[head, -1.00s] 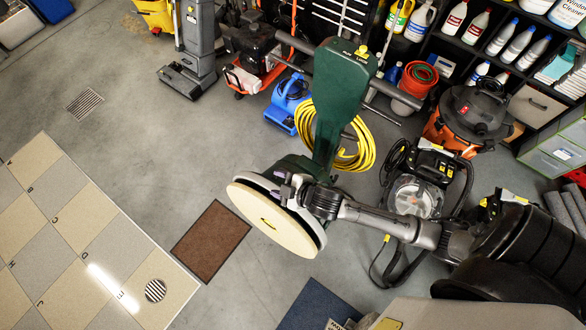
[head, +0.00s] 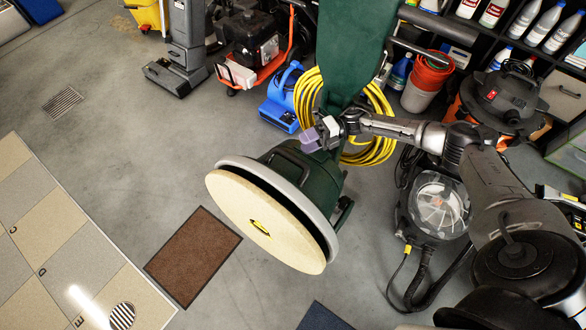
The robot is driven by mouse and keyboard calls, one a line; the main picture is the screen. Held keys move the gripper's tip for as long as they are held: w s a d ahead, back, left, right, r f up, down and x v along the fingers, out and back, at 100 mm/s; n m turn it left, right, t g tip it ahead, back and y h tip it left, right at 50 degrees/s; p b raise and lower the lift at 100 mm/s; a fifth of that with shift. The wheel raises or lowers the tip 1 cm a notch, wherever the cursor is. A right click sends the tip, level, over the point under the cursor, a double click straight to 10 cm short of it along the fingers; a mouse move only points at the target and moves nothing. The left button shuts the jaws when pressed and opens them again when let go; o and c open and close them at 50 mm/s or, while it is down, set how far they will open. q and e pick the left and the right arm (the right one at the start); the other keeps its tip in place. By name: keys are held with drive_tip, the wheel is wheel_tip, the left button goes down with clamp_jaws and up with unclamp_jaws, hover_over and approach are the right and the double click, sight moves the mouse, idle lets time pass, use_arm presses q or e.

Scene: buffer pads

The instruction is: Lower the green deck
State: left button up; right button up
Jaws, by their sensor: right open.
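The green deck (head: 322,197) belongs to a green upright floor machine. It is tilted up on its side, so the round cream pad (head: 240,205) beneath it faces outward, ringed by a grey skirt (head: 300,193). The machine's green upright body (head: 350,55) rises behind it and is cut off by the top edge. My right gripper (head: 320,133) is open at the upper side of the deck, in front of the base of the upright. I cannot tell whether it touches the machine. My left gripper is not in view.
A brown mat (head: 193,256) and a checkered floor panel (head: 60,250) lie at the left. A blue blower (head: 283,98), coiled yellow hose (head: 372,150) and a black vacuum with a clear drum (head: 438,205) stand close around the machine. Bare floor lies below the pad.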

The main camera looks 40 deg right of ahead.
sight(292, 158)
drive_tip(key=shift+n+g, duration=0.7)
drive_tip(key=shift+g, duration=0.2)
drive_tip(key=a+f, duration=0.1)
drive_tip(key=a, duration=0.1)
drive_tip(key=a+b, duration=0.1)
drive_tip(key=a, duration=0.1)
drive_tip(key=a+f+b, duration=0.1)
drive_tip(key=a, duration=0.1)
drive_tip(key=shift+w+f, duration=0.1)
drive_tip(key=shift+f, duration=0.2)
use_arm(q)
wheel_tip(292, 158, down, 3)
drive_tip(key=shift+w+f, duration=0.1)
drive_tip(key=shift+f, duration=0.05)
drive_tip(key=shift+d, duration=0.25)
use_arm(e)
clamp_jaws()
